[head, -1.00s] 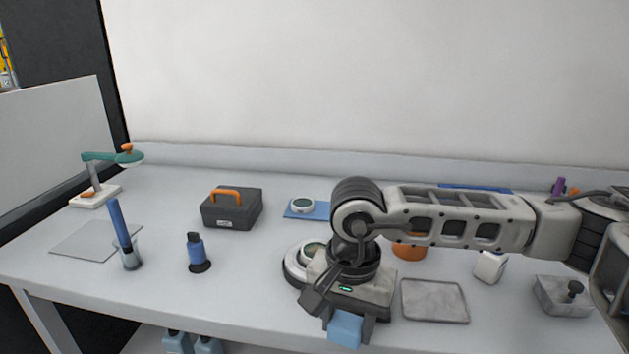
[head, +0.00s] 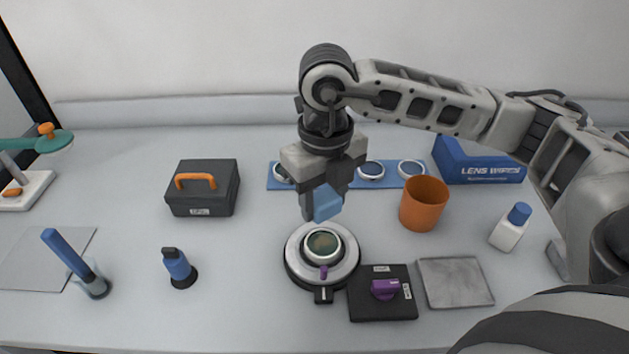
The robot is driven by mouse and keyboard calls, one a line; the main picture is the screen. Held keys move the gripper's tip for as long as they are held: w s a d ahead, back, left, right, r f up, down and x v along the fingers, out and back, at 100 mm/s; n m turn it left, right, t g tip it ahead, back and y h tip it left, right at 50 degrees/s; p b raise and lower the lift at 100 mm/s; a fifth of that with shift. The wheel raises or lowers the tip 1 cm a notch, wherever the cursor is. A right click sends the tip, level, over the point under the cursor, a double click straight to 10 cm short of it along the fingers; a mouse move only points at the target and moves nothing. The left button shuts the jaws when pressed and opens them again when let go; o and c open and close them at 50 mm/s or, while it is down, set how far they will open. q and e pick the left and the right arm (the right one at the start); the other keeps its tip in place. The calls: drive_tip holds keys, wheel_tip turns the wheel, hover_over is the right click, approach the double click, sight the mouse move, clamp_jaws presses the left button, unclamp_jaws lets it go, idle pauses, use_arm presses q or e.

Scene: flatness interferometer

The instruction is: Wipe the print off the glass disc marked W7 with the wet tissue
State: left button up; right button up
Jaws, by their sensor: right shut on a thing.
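My right gripper (head: 328,190) is shut on a folded blue tissue (head: 327,205). It points down and holds the tissue just above and behind a round grey and black stand (head: 296,262). A greenish glass disc (head: 322,243) in a white ring sits on that stand, with a brownish smudge on its face. A gap shows between tissue and disc. More ringed glass discs, one of them (head: 371,170) right of the gripper, lie on a blue mat (head: 390,181) behind, partly hidden by the gripper. I cannot read a W7 mark on any disc. My left gripper is out of view.
An orange cup (head: 424,204), a white bottle (head: 508,232) and a blue lens wipes box (head: 483,166) stand right. A black block with a purple knob (head: 386,290) and a grey plate (head: 454,282) lie near the stand. A dark case (head: 201,188) stands left.

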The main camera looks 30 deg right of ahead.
drive_tip(key=shift+s+f+b, duration=0.15)
drive_tip(key=shift+f+b, duration=0.2)
drive_tip(key=shift+f, duration=0.2)
drive_tip(key=b, duration=0.3)
hover_over(324, 243)
wheel_tip(324, 243, down, 5)
drive_tip(key=shift+r, duration=0.2)
drive_tip(key=shift+f, duration=0.45)
use_arm(q)
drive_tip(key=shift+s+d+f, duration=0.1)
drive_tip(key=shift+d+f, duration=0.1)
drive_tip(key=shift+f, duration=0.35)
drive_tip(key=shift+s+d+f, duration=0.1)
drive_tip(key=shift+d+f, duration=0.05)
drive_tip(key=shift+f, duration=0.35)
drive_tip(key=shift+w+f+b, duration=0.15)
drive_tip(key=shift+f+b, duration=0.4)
drive_tip(key=shift+b, duration=0.25)
use_arm(e)
drive_tip(key=shift+f, duration=0.65)
